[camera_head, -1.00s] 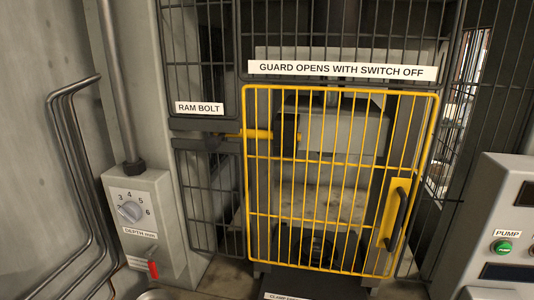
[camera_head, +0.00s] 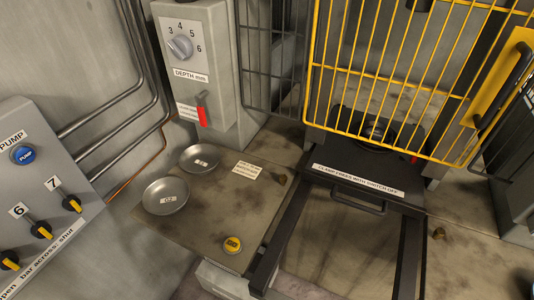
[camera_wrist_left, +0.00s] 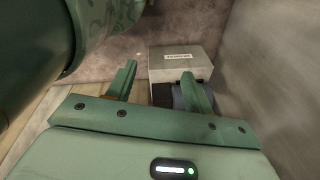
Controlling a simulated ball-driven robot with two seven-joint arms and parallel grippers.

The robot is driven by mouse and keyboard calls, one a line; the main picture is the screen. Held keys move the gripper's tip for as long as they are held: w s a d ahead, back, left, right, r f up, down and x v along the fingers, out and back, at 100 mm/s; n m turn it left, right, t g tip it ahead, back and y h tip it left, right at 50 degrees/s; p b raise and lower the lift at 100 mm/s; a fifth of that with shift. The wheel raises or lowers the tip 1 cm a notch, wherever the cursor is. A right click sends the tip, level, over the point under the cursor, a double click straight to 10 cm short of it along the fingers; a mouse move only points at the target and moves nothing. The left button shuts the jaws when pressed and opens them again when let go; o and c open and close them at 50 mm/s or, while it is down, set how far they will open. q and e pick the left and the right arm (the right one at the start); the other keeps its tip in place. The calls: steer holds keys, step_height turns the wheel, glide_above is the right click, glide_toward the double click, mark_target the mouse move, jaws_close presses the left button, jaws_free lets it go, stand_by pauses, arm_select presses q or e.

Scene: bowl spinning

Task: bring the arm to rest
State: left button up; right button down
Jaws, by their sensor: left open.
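My left gripper (camera_wrist_left: 158,72) shows in the left wrist view. Its two green fingers stand apart with nothing held between them. A green arm link of mine fills the upper left of that view. Neither arm nor gripper shows in the head view.
In the head view, a yellow barred guard (camera_head: 395,75) stands over a black drawer-like frame (camera_head: 365,186). A switch panel (camera_head: 40,200) stands at left. A depth dial box (camera_head: 195,60) is behind.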

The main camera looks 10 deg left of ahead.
arm_select(q)
steer(key=s+f+n+g+b, duration=0.1)
steer(key=s+f+b, duration=0.1)
steer(key=s+f, duration=0.6)
steer(key=shift+s+a, duration=0.45)
steer(key=shift+s, duration=0.35)
arm_select(e)
steer(key=f, duration=0.4)
steer(key=shift+s+d, duration=0.15)
steer(key=shift+s, duration=0.2)
